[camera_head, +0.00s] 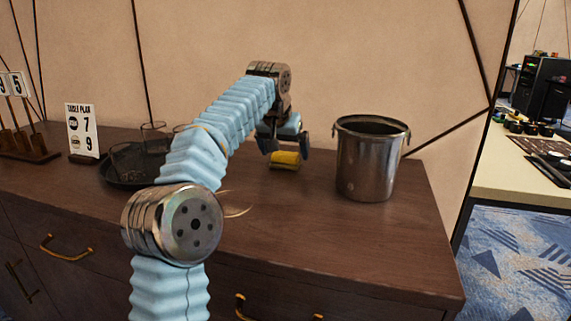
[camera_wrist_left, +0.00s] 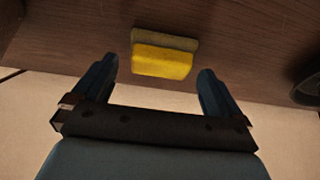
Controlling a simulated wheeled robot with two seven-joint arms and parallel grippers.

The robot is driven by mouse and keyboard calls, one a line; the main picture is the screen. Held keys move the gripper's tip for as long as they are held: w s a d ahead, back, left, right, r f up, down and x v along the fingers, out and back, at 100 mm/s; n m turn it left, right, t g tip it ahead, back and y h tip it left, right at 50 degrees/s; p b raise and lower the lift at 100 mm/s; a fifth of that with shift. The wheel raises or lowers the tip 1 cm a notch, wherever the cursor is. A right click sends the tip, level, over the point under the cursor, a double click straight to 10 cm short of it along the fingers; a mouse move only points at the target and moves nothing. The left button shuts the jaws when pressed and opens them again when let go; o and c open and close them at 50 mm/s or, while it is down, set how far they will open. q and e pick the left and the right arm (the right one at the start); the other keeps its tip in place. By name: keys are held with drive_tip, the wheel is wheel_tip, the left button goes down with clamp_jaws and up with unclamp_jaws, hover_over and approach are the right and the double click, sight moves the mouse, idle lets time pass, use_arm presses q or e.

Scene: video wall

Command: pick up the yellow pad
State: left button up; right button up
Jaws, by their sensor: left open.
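The yellow pad (camera_head: 285,160) lies on the dark wooden cabinet top, left of the metal pot. It has a darker layer along one side, and it also shows in the left wrist view (camera_wrist_left: 162,62). My left gripper (camera_head: 287,149) is at the pad, coming from above and behind it in the head view. In the left wrist view its two fingers (camera_wrist_left: 153,80) are spread apart and empty, with the pad beyond the tips and between their lines. I cannot tell the exact gap between fingertips and pad. My right gripper is not in view.
A metal pot (camera_head: 366,160) stands close on the right of the left gripper. A dark round tray (camera_head: 121,178) with glasses and a table plan sign (camera_head: 83,131) stand on the left. The wall (camera_head: 330,50) is close behind. The front right of the cabinet top (camera_head: 340,240) is clear.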

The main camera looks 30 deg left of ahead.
use_arm(q)
drive_tip(key=shift+x, duration=1.25)
drive_tip(key=c, duration=1)
drive_tip(key=shift+o, duration=0.2)
drive_tip(key=shift+r, duration=0.1)
drive_tip(key=shift+r+p, duration=0.3)
drive_tip(key=shift+r, duration=0.25)
drive_tip(key=r, duration=0.1)
drive_tip(key=r+p, duration=0.1)
drive_tip(key=r, duration=0.1)
drive_tip(key=shift+s+r, duration=0.1)
drive_tip(key=shift+s, duration=0.3)
drive_tip(key=s+r, duration=0.8)
drive_tip(key=s, duration=0.5)
drive_tip(key=shift+s+d+r, duration=0.15)
drive_tip(key=shift+d+r, duration=0.15)
drive_tip(key=shift+d, duration=0.15)
